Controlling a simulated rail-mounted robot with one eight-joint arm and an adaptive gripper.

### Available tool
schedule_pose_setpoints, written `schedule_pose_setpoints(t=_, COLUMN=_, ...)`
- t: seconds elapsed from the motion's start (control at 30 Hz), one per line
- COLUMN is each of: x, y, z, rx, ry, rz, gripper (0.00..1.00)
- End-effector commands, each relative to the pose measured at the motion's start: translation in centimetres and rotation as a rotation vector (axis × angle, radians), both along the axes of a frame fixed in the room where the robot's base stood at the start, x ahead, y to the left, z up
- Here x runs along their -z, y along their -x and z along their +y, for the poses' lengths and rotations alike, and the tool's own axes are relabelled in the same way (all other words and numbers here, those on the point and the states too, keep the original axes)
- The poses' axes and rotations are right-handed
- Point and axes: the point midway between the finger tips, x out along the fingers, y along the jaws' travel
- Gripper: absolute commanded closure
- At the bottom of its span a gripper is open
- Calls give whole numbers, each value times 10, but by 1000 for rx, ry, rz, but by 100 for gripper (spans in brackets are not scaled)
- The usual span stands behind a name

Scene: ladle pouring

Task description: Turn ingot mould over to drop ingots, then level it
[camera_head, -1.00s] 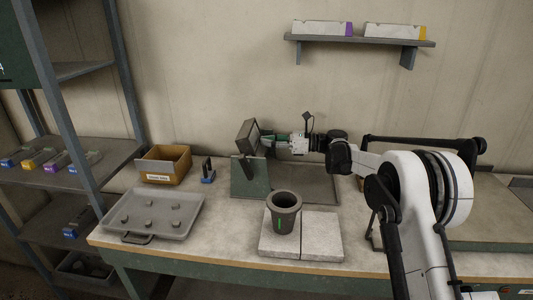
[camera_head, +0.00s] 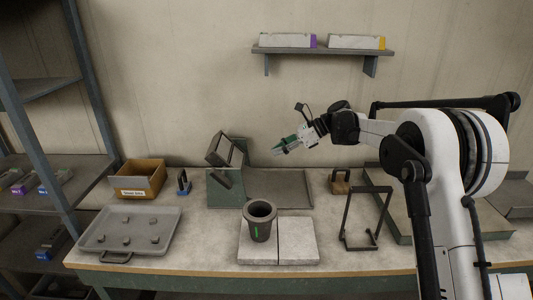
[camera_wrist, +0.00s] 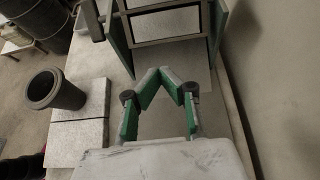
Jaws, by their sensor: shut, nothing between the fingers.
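The ingot mould (camera_head: 226,149) is a dark grey rectangular block, tilted on its green stand (camera_head: 224,188). In the wrist view the mould (camera_wrist: 168,24) shows as a frame with rectangular openings between green side plates. I cannot tell whether ingots are in it. My gripper (camera_head: 278,151) is to the right of the mould, apart from it, pointing left and slightly down. Its green-padded fingers (camera_wrist: 168,76) are shut with nothing between them, above a grey plate.
A grey tray (camera_head: 101,251) with several small grey lumps lies at the left. A dark crucible (camera_head: 260,220) stands on pale blocks (camera_head: 298,242). A dark metal frame (camera_head: 346,222) stands at the right. A cardboard box (camera_head: 140,181) is at the back left. The grey plate (camera_head: 285,188) is bare.

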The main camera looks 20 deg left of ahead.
Motion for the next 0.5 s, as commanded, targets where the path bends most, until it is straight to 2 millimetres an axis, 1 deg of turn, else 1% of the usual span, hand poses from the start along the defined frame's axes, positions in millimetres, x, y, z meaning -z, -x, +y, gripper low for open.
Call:
schedule_pose_setpoints(t=0.03, x=5, y=3, z=8, rx=-3, ry=-1, rz=0, gripper=100)
schedule_pose_setpoints(t=0.2, x=21, y=9, z=34, rx=-2, ry=-2, rz=1, gripper=100)
schedule_pose_setpoints(t=0.5, x=49, y=21, z=78, rx=-2, ry=-2, rz=1, gripper=100)
